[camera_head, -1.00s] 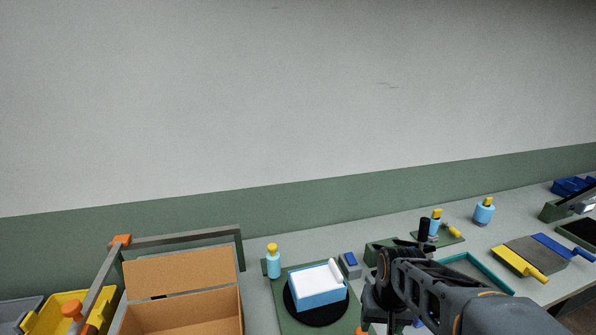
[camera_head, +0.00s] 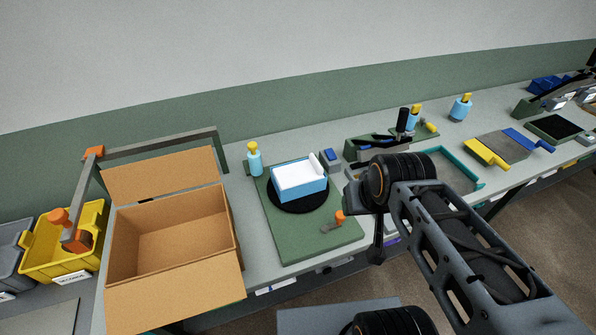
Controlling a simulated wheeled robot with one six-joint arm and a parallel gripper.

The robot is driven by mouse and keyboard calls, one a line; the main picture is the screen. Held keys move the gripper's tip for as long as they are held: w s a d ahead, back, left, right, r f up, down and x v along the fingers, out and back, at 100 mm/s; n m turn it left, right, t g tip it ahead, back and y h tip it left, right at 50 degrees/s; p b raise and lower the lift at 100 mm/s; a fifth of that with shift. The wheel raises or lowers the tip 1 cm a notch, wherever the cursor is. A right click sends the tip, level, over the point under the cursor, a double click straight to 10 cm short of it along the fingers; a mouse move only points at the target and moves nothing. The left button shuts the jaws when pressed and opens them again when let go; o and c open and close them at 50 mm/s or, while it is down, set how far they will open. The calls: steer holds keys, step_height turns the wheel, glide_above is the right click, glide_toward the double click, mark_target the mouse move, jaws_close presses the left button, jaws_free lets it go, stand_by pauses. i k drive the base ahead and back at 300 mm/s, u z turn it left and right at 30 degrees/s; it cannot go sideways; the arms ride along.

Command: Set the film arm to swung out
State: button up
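A long grey arm (camera_head: 165,142) with an orange joint (camera_head: 95,153) runs behind and left of the open cardboard box. Its front link ends at an orange knob (camera_head: 60,215) over the yellow bin. A short grey lever with an orange knob (camera_head: 340,216) sits on the green board, in front of the black turntable (camera_head: 290,205). I cannot tell for sure which of these is the film arm. My gripper (camera_head: 378,248) is a dark shape below my wrist, right of the green board and apart from both. Its fingers are not clear.
A blue-and-white box (camera_head: 299,180) sits on the turntable. The cardboard box (camera_head: 170,235) stands open on the left, beside the yellow bin (camera_head: 64,250).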

mark_target(255, 156)
steer(key=z, duration=0.3)
steer(key=k, duration=0.1)
steer(key=u, duration=1.15)
steer(key=i, duration=0.5)
steer(key=u, duration=0.05)
